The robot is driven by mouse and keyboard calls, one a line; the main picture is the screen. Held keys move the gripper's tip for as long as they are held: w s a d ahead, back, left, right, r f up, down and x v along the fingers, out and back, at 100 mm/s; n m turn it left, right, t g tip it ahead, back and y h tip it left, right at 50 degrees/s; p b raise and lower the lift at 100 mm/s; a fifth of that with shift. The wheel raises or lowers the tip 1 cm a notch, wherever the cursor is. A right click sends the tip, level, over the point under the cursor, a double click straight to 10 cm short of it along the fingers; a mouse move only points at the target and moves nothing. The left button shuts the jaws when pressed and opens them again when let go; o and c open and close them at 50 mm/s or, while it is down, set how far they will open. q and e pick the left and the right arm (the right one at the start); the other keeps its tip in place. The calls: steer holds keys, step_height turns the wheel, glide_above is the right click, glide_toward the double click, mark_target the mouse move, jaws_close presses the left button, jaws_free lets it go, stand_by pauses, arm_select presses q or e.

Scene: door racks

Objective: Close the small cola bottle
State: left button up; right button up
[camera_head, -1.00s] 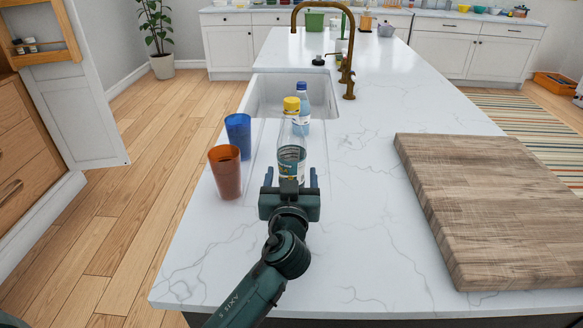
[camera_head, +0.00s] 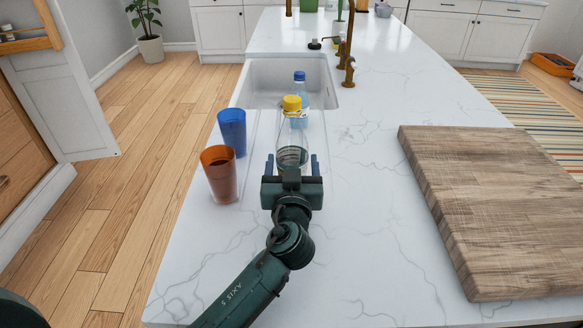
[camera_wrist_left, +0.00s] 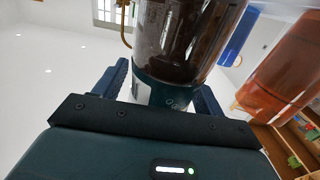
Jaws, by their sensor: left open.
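A clear bottle (camera_head: 292,126) with a yellow cap (camera_head: 292,104) on top and a label stands upright on the white counter. My left gripper (camera_head: 292,168) is at the near side of the bottle, low down, with its fingers apart. In the left wrist view the open left gripper (camera_wrist_left: 160,95) has one finger on each side of the bottle (camera_wrist_left: 178,45), which looks dark inside above a teal and white label. I cannot tell whether either finger touches it. The cap is outside the left wrist view. My right gripper is not in view.
An orange cup (camera_head: 220,176) and a blue cup (camera_head: 232,132) stand left of the bottle. A blue-capped bottle (camera_head: 300,92) stands behind it, by the sink (camera_head: 262,82). A thick wooden board (camera_head: 490,205) lies to the right. The counter (camera_head: 365,235) between is clear.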

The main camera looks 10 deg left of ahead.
mark_target(292, 123)
arm_select(q)
steer(key=c, duration=1.2)
steer(key=shift+r, duration=0.1)
steer(key=shift+c, duration=0.2)
step_height(292, 123, up, 10)
steer(key=shift+f, duration=0.1)
steer(key=o, duration=0.5)
steer(key=c, duration=0.8)
steer(key=shift+o, duration=0.2)
